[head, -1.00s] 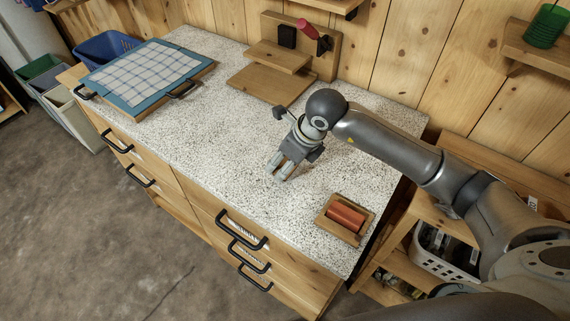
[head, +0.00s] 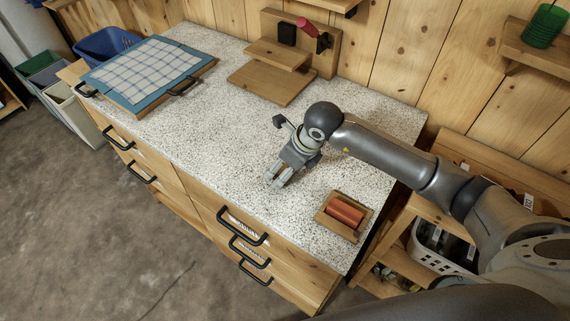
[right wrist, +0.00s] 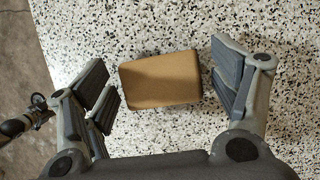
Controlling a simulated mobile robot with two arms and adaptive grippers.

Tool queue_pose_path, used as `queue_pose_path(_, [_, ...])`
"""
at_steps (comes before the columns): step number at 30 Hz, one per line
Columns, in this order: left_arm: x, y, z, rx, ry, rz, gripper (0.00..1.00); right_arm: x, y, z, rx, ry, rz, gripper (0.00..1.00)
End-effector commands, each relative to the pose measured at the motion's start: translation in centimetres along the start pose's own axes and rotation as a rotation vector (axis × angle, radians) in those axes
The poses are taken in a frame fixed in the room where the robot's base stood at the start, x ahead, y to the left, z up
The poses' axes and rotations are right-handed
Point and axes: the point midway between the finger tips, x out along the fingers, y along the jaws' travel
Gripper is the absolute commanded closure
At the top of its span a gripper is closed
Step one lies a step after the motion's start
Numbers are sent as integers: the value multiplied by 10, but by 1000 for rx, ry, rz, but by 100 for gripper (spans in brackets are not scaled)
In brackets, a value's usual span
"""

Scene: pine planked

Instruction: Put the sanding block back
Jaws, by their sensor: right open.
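A tan, rounded block (right wrist: 161,80), which looks like the sanding block, lies flat on the speckled worktop in the right wrist view. My right gripper (right wrist: 166,82) is open above it, with the block between its spread fingers and no clear contact. In the head view the right gripper (head: 277,181) is low over the front middle of the worktop (head: 225,140), and the block is hidden under it. My left gripper is not in view.
A wooden tray with reddish-orange rolls (head: 345,211) sits to the right of the gripper. A wooden stand (head: 273,84) with a red-handled tool is at the back. A blue board with checked cloth (head: 147,72) lies at left. The worktop's middle is clear.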

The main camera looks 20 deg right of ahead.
Motion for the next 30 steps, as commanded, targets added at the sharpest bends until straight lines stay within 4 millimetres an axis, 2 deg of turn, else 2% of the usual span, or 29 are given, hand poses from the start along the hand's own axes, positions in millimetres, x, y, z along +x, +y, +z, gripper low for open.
queue_pose_path(5, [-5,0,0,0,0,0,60,-4,0,2,0,0,0,18])
queue_pose_path(8, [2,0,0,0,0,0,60,-16,-1,2,-1,-5,-1,18])
queue_pose_path(18, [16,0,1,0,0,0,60,-88,-1,1,-2,-5,-3,18])
queue_pose_path(21, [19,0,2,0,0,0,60,-104,-1,1,-1,-4,-3,18])
queue_pose_path(25, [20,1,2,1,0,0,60,-117,0,1,0,-1,-1,18])
queue_pose_path(30, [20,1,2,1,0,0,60,-123,0,1,0,-1,0,18])
